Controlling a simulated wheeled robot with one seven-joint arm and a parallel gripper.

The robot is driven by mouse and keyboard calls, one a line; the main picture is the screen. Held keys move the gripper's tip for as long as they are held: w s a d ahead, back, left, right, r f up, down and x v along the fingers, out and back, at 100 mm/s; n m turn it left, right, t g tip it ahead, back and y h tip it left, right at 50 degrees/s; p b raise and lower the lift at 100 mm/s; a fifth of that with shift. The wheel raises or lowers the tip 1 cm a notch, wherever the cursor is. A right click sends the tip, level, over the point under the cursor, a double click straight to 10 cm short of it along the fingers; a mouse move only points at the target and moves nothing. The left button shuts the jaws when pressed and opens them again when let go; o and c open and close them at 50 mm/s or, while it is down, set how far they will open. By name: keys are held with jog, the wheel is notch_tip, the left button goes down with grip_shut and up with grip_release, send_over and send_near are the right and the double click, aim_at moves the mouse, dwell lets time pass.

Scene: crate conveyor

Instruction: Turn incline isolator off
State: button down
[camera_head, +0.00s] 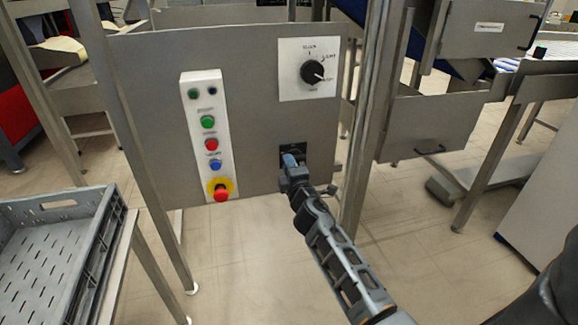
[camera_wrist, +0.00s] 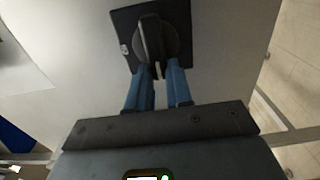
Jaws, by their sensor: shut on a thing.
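The isolator is a black square plate (camera_head: 292,149) low on the right of the grey panel, partly hidden by my gripper in the head view. In the wrist view its round dark knob (camera_wrist: 153,42) shows at the top centre, with a raised grip bar across it. My gripper (camera_head: 290,160) reaches up to the isolator from the lower right. Its two blue fingers (camera_wrist: 160,75) are shut on the knob's grip bar, one on each side. The bar looks close to upright in the wrist view. Any position markings are too small to read.
A white plate with a black rotary selector (camera_head: 313,71) sits above the isolator. A white button strip (camera_head: 207,130) with a red mushroom button is to the left. A steel post (camera_head: 371,120) stands close right of my gripper. A grey crate (camera_head: 60,255) lies lower left.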

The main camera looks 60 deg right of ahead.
jog(key=c, duration=1)
grip_release()
jog(key=shift+b+v, duration=0.75)
jog(key=shift+v, duration=3.15)
jog(key=s+a+f+t+y, duration=0.1)
jog(key=s+a+f+y, duration=0.15)
jog(key=a, duration=0.45)
jog(key=s+a+f+t+y, duration=0.1)
jog(key=s+a+f+y, duration=0.15)
jog(key=a, duration=0.55)
jog(key=s+a+r+m+t+y, duration=0.1)
jog(key=s+a+r+m+y, duration=0.15)
jog(key=s+a, duration=0.4)
jog(key=s+a+r+m+y, duration=0.1)
jog(key=s+a+y, duration=0.35)
jog(key=a, duration=0.35)
jog(key=s+a+r+m+y, duration=0.2)
jog(key=s+a+r+m, duration=0.4)
jog(key=s, duration=0.3)
jog(key=shift+n, duration=0.75)
notch_tip(320, 180, up, 15)
jog(key=p, duration=1.4)
jog(key=shift+d+r, duration=0.1)
jog(key=shift+d, duration=0.1)
